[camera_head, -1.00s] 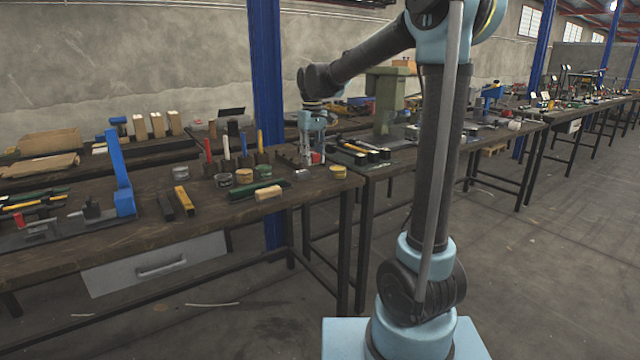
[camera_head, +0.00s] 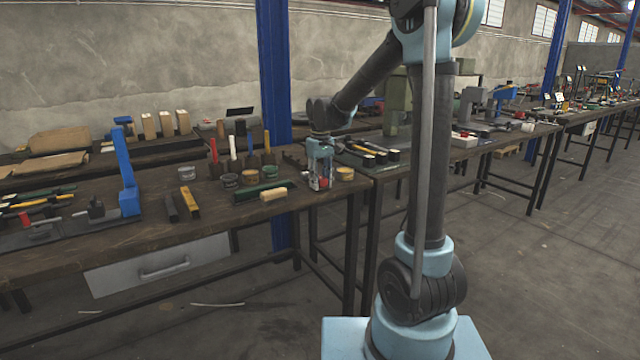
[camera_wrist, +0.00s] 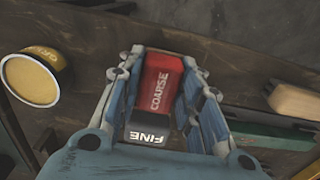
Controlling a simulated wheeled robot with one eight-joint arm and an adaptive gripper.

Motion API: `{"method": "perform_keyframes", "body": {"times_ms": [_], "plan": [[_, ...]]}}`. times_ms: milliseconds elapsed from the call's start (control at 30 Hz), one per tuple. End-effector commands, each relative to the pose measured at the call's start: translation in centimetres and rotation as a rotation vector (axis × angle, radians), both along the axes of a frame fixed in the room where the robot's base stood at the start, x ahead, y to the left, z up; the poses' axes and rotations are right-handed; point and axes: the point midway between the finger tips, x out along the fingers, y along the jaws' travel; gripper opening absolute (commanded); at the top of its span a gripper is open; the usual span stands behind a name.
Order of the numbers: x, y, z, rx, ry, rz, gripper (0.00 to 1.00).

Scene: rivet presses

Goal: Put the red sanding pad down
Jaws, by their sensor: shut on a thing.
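The red sanding pad (camera_wrist: 162,85) is between the fingers of my gripper (camera_wrist: 155,95) in the wrist view. Its red part reads COARSE and its black end reads FINE. My gripper is shut on it. In the head view, my gripper (camera_head: 321,180) points down over the right end of the near workbench (camera_head: 150,215), with a bit of the red pad (camera_head: 323,183) showing between the fingers. I cannot tell whether the pad touches the bench top.
A yellow-lidded tin (camera_wrist: 36,76) stands close to my gripper in the wrist view. On the other side lie a pale wooden block (camera_wrist: 294,100) and a dark green piece (camera_wrist: 265,127). More tins and several upright handled tools stand farther left on the bench.

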Motion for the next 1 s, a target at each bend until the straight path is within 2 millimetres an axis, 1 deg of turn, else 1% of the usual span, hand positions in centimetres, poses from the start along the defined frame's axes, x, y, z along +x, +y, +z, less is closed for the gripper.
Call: {"method": "perform_keyframes", "body": {"times_ms": [100,400,433,467,500,533,867,1000], "plan": [[-0.01,-0.01,-0.53,0.0,0.0,0.0,0.07],[-0.01,0.02,-0.66,0.0,0.0,0.0,0.07],[-0.01,0.02,-0.7,0.0,0.0,0.0,0.35],[-0.01,0.02,-0.68,0.0,0.0,0.001,0.42],[-0.01,0.02,-0.68,0.0,0.0,0.001,0.51],[-0.01,0.02,-0.67,0.0,0.0,0.001,0.53],[-0.02,0.03,-0.59,0.0,0.0,0.001,0.53],[-0.02,0.05,0.23,0.0,0.0,0.001,0.53]]}}
